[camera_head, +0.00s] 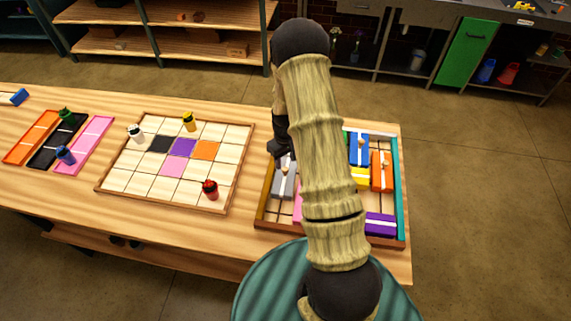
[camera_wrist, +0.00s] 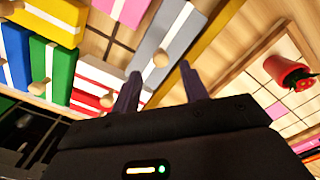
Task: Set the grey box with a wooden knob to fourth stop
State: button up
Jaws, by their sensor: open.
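The grey box (camera_head: 284,184) with a white stripe lies near the left wall of the wooden sliding-box tray (camera_head: 261,207). In the wrist view the grey box (camera_wrist: 183,33) runs diagonally, and its round wooden knob (camera_wrist: 161,59) shows just beyond and between my fingertips. My gripper (camera_wrist: 160,72) is open and empty, with its two dark fingers spread on either side of the knob's line. In the head view my gripper (camera_head: 281,148) is at the tray's upper left, over the grey box's far end. My arm hides the tray's middle. Stop marks cannot be made out.
The tray also holds blue (camera_head: 358,152), orange (camera_head: 382,178), purple (camera_head: 380,224), yellow (camera_head: 359,180) and pink (camera_head: 298,207) boxes. In the wrist view a green box (camera_wrist: 62,72) shows. Left of the tray is a grid board (camera_head: 120,181) with small pots, including a red one (camera_head: 210,189).

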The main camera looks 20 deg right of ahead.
aim_at(285, 169)
jog(key=shift+f+p, duration=0.65)
jog(key=shift+f, duration=1.65)
jog(key=shift+a, duration=0.1)
jog(key=shift+w, duration=0.1)
grip_shut()
